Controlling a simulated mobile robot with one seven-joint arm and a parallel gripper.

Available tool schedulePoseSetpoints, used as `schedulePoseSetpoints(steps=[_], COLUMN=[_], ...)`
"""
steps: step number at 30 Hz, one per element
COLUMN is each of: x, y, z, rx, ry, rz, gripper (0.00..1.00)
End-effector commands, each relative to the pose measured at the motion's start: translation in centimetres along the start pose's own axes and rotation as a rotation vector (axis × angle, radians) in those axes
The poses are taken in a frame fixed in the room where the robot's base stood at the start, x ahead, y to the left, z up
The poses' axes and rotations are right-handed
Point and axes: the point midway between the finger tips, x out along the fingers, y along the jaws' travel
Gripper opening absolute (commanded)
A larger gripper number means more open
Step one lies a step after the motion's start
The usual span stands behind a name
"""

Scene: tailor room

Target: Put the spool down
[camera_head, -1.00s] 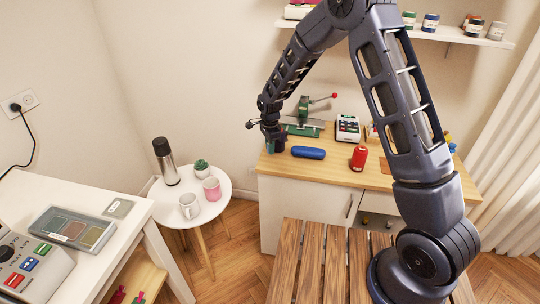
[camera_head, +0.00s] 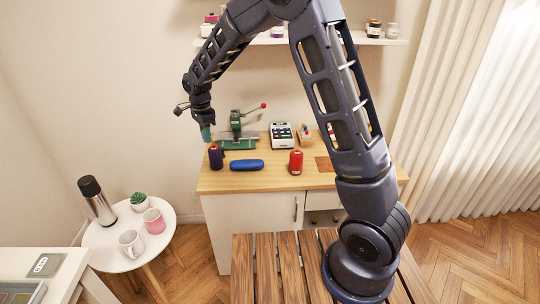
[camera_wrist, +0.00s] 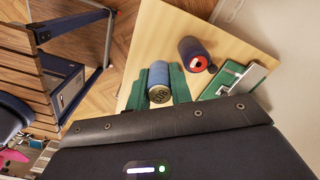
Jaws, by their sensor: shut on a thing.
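My gripper (camera_head: 206,135) hangs over the left end of the wooden worktop. In the wrist view its green fingers (camera_wrist: 160,84) are shut on a blue spool (camera_wrist: 158,76), whose grey end faces the camera. In the head view the held spool is hard to tell from the fingertips. A dark navy spool with a red end (camera_head: 215,157) stands on the worktop just below and right of the gripper; it also shows in the wrist view (camera_wrist: 195,54), apart from the held spool. A red spool (camera_head: 295,162) stands farther right.
The wooden worktop (camera_head: 265,181) has clear room along its front. A blue case (camera_head: 247,165) lies near the dark spool. A green press (camera_head: 236,138) and a keyed machine (camera_head: 282,136) stand behind. A round white table (camera_head: 105,250) with mugs stands left.

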Motion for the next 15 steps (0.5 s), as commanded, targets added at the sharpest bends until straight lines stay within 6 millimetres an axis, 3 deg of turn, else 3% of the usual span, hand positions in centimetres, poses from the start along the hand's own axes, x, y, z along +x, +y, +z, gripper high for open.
schedulePoseSetpoints(steps=[8,15], x=[-0.1,-0.1], y=[0.3,2.3], z=[-10.7,-20.6], rx=[0.165,0.325], ry=[0.002,0.002], rz=[0.001,0.001], gripper=[0.00,0.00])
